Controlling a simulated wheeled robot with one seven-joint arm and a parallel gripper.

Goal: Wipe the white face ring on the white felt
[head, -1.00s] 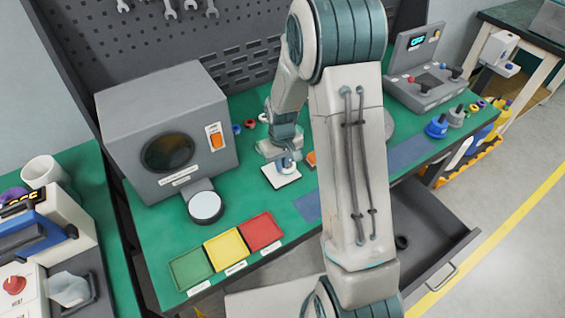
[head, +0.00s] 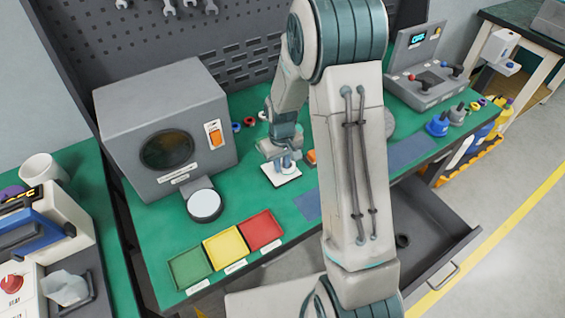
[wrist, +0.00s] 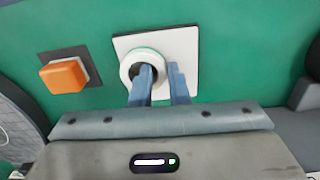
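The white felt (wrist: 184,48) is a square pad on the green bench; it also shows in the head view (head: 281,179) below my gripper. The white face ring (wrist: 130,62) is over the left part of the felt in the wrist view, its pale face up and its hole dark. My gripper (wrist: 161,68) has one blue finger in the ring's hole and the other just outside its right side, with the ring wall between them. It appears closed on that wall. The ring's underside is hidden, so I cannot tell whether it touches the felt.
An orange button (wrist: 64,76) sits left of the felt in the wrist view. In the head view, a grey box (head: 165,130) with a round window and a white disc (head: 205,204) stand to the left. Green, yellow and red trays (head: 226,247) lie in front. A drawer (head: 425,235) is open.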

